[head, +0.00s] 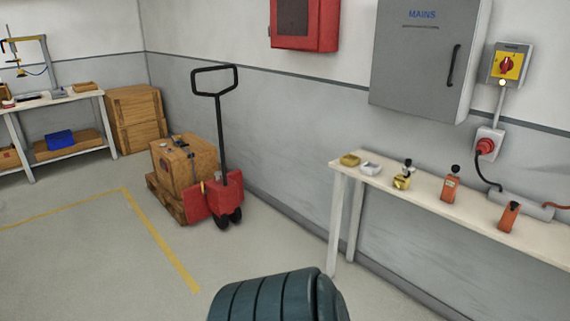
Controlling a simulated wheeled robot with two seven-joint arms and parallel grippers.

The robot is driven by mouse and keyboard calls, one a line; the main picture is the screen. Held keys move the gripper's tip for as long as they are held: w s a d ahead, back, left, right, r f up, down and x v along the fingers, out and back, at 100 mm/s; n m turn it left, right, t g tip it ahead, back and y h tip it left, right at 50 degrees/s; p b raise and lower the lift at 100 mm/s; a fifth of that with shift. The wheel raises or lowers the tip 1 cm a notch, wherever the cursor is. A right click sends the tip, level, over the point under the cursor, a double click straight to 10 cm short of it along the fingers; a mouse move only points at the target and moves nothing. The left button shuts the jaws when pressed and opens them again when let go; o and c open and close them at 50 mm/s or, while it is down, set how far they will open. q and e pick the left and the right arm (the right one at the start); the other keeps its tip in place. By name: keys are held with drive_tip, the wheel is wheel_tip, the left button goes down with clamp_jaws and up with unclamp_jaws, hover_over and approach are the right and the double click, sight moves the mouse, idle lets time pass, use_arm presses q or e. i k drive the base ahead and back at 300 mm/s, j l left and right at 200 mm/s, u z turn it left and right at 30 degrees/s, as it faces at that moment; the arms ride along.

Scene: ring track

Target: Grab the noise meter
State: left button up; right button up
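An orange handheld device with a black ball on top (451,187) stands upright on the narrow white bench along the right wall. It looks like the noise meter. A second orange device (509,217), without a clear ball on top, stands to its right and nearer. A yellow item with a dark knob on top (402,182) stands to its left. Neither of my grippers shows in the head view.
The white bench (425,198) also holds a small yellow tray (350,160), a white tray (371,169) and a grey power strip (520,205). A red pallet truck (226,192) with a crate (184,158) stands left. Floor between is clear.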

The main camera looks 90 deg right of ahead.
sight(451, 182)
drive_tip(key=z, duration=3.85)
drive_tip(key=i+l+u, duration=0.2)
drive_tip(key=i, duration=0.45)
drive_tip(key=i+l+u, duration=0.15)
drive_tip(key=i+l, duration=0.35)
drive_tip(key=i+l+u, duration=0.2)
drive_tip(key=i+l, duration=0.3)
drive_tip(key=i, duration=0.5)
